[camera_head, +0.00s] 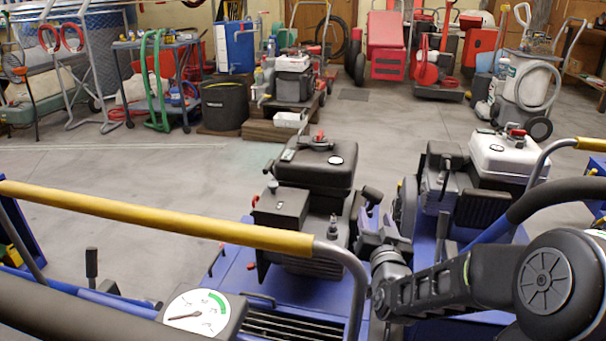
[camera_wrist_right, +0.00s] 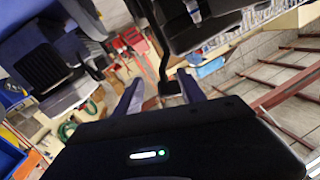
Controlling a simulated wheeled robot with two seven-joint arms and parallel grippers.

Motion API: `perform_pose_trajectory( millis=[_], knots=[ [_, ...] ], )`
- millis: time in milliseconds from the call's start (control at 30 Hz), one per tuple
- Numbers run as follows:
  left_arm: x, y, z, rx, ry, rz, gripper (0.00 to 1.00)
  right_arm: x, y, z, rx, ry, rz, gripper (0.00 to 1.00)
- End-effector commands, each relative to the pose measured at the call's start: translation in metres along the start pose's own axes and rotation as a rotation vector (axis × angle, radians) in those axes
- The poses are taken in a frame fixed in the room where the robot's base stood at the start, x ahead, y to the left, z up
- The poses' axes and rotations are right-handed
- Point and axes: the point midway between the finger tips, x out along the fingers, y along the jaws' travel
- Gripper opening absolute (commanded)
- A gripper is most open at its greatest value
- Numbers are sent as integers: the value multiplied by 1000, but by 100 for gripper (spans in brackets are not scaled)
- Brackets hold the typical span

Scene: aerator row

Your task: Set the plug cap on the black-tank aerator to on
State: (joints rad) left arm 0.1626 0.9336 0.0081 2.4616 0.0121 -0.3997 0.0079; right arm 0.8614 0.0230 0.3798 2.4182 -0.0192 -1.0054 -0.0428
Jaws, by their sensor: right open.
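The black-tank aerator stands at the centre of the head view, with its black tank (camera_head: 315,165) on top of a dark engine (camera_head: 283,210). A small upright dark post (camera_head: 333,228) on the engine's front looks like the plug; I cannot tell whether a cap is on it. My right gripper (camera_head: 368,215) is at the engine's right side, apart from that post. In the right wrist view the gripper (camera_wrist_right: 160,92) is open. A black stalk with a blocky end (camera_wrist_right: 170,88) shows between its fingers, possibly the cap on its lead. My left gripper is out of view.
A white-tank aerator (camera_head: 503,155) stands close on the right. A yellow-grip handlebar (camera_head: 160,218) crosses in front of the black-tank aerator, with a dial gauge (camera_head: 200,313) below. Open floor (camera_head: 120,165) lies behind, before carts and machines.

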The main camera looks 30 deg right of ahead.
Motion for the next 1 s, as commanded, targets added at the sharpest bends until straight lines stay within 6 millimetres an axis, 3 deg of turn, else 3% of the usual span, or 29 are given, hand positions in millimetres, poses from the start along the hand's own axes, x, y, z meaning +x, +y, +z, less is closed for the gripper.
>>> perform_pose_trajectory(
  millis=[100, 467, 1000],
  knots=[
    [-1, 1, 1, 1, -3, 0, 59, -1, 4, -14, -10, 32, 9, 47],
    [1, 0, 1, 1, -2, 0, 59, 3, 3, -12, -8, 29, 6, 47],
    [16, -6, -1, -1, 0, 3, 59, 72, 4, -12, -6, 28, 6, 47]
  ],
)
